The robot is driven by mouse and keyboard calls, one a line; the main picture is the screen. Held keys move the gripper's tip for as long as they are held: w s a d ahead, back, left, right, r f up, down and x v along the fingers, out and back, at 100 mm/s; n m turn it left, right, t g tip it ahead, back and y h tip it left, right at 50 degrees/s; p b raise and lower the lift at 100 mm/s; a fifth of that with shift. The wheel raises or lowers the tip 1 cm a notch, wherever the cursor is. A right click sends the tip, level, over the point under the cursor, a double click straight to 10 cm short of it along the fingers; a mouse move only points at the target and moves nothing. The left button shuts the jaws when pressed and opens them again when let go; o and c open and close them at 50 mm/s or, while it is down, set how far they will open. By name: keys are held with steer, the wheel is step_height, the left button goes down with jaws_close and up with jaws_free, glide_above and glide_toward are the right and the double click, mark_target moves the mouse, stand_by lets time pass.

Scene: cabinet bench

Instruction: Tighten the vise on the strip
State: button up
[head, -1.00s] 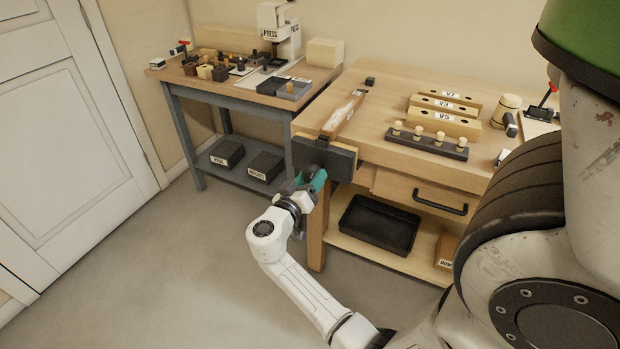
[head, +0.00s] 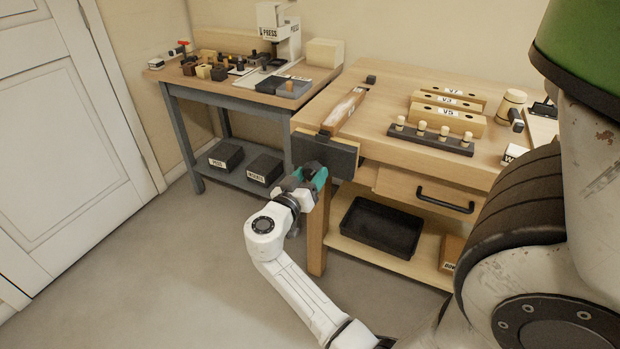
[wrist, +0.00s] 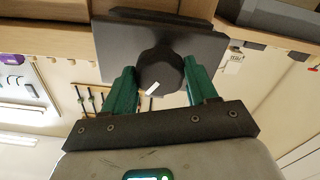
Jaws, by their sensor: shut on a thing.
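The vise's dark front jaw plate (head: 338,158) is at the bench's front left corner. A long brown wooden strip (head: 343,113) with a pale patch lies on the bench top, its near end at the vise; whether the jaw touches it I cannot tell. The vise's black lobed knob (wrist: 160,68) shows in the wrist view with a white mark on it. My gripper (head: 316,176) is in front of the plate. In the wrist view its green fingers (wrist: 160,80) are shut on the knob, one on each side. In the head view the knob is mostly hidden.
The bench top holds labelled wooden blocks (head: 447,110), a dark rack of pegs (head: 431,139) and a mallet (head: 510,108). A drawer handle (head: 445,200) and a black tray (head: 381,227) are below. A second table with a press (head: 279,35) stands behind left. The floor at left is clear.

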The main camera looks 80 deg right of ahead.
steer(key=shift+m+b, duration=0.8)
steer(key=shift+b, duration=0.55)
steer(key=shift+f+m+b, duration=0.2)
steer(key=shift+m+b, duration=1.5)
steer(key=shift+b, duration=1.6)
steer(key=shift+r+m+b, duration=0.15)
steer(key=shift+m+b, duration=0.15)
steer(key=shift+b, duration=0.3)
steer(key=shift+m+b, duration=0.8)
steer(key=shift+b, duration=0.75)
steer(key=shift+d+m+b, duration=0.1)
steer(key=shift+m+b, duration=1.1)
steer(key=shift+b, duration=1.2)
steer(key=shift+b, duration=0.35)
steer(key=shift+m+b, duration=2)
steer(key=shift+b, duration=1.4)
steer(key=o, duration=0.9)
